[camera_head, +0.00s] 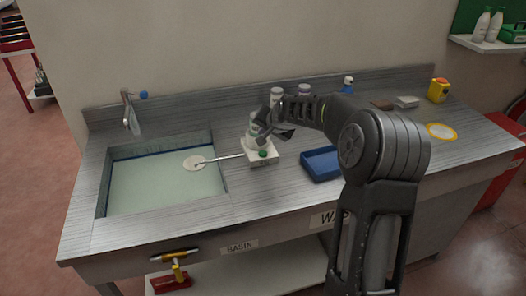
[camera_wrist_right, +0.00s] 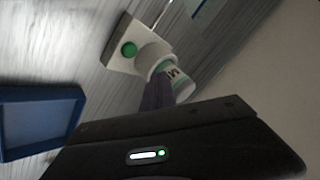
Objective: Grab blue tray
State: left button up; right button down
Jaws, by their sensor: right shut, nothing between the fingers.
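The blue tray (camera_head: 318,164) lies on the metal counter, right of the white block and partly hidden behind my right arm. It also shows at the left of the right wrist view (camera_wrist_right: 38,118), cut off by the frame edge. My right gripper (camera_head: 272,132) is shut and empty, to the left of the tray and above the counter. It is close to a white container with a green label (camera_wrist_right: 172,82), and I cannot tell whether they touch. My left gripper is not in view.
A white block with a green button (camera_head: 262,155) stands beside the water-filled basin (camera_head: 165,182). A rod with a round white disc (camera_head: 195,162) reaches over the basin.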

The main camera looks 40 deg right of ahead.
aim_at(321, 163)
jog(key=k+j, duration=0.15)
jog(key=k, duration=0.35)
jog(key=k+j, duration=0.2)
jog(key=k, duration=0.25)
